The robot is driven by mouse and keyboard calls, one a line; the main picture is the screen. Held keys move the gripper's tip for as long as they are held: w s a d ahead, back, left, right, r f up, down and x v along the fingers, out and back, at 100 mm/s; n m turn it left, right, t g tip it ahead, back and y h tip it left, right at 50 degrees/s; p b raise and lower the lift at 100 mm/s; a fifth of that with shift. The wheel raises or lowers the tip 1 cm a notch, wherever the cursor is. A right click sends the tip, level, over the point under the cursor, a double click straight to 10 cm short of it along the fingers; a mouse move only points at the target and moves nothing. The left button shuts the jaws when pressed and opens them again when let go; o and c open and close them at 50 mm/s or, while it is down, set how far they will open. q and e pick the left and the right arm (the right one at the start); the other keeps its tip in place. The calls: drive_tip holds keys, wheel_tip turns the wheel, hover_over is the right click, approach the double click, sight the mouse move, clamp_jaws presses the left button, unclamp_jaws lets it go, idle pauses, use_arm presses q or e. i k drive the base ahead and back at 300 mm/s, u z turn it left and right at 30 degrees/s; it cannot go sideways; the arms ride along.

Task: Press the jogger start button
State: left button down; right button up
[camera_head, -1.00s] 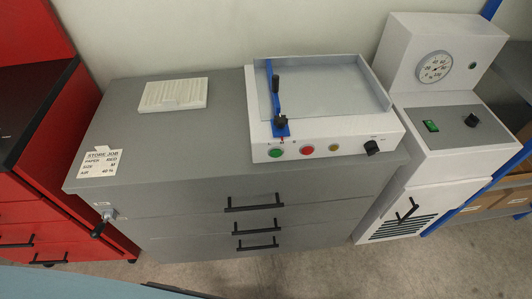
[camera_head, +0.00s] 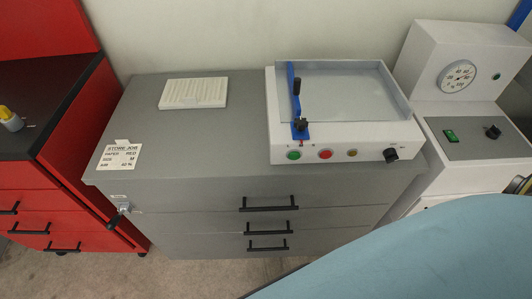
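The jogger (camera_head: 345,111) is a white box with a grey tray on top, standing on the right part of a grey drawer cabinet. Its front face carries a green button (camera_head: 293,155) at the left, a red button (camera_head: 325,154), a small yellow button (camera_head: 352,153) and a black knob (camera_head: 391,155). A blue bar (camera_head: 294,85) with black knobs runs along the tray's left side. The labels are too small to read. Neither of my grippers shows in the head view.
The grey cabinet (camera_head: 190,165) has black handles and a job card (camera_head: 119,157). A white slotted tray (camera_head: 193,93) lies on it. A red cabinet (camera_head: 75,170) stands left, a white machine with a gauge (camera_head: 458,76) right. A large pale blue surface covers the lower right.

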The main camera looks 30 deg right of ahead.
sight(294, 155)
drive_tip(key=k, duration=0.6)
drive_tip(key=z, duration=0.9)
drive_tip(key=i, duration=0.5)
drive_tip(key=u, duration=0.05)
